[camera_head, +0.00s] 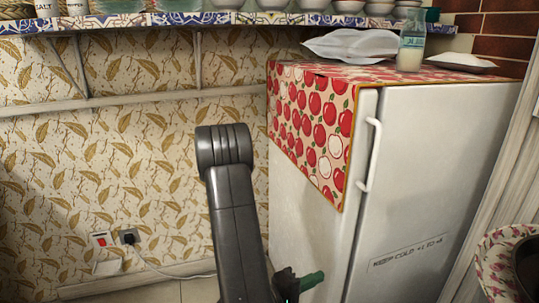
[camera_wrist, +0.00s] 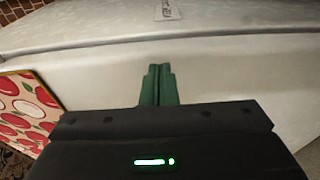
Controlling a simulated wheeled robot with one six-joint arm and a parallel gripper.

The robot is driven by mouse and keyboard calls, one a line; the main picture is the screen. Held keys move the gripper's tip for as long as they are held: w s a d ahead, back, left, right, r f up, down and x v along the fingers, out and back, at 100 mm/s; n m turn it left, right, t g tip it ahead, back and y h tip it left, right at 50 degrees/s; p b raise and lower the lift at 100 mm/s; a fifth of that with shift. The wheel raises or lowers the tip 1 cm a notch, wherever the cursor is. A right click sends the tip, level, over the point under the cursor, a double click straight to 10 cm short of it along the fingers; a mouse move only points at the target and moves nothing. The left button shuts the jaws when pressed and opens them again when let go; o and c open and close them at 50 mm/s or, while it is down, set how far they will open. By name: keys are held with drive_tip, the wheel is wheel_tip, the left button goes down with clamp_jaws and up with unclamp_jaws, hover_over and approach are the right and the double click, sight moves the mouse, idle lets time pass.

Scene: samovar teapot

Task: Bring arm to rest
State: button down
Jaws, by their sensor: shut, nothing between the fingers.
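My gripper (camera_head: 317,279) shows at the bottom of the head view, its green fingers pointing right, in front of the lower part of the white fridge. In the wrist view its two green fingers (camera_wrist: 159,70) lie side by side, shut with nothing between them. They point toward the fridge's pale surface (camera_wrist: 230,68). I cannot tell how close they are to it. My dark arm stands upright in the middle of the head view and bends down toward the gripper.
The fridge (camera_head: 440,170) fills the right side, with a white handle (camera_head: 370,155) and an apple-print cloth (camera_head: 315,120) on top. A bottle (camera_head: 411,45) stands on the cloth. A shelf (camera_head: 220,20) with bowls runs along the patterned wall. A socket (camera_head: 104,240) and cord are low left.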

drive_tip(key=shift+x, duration=1.45)
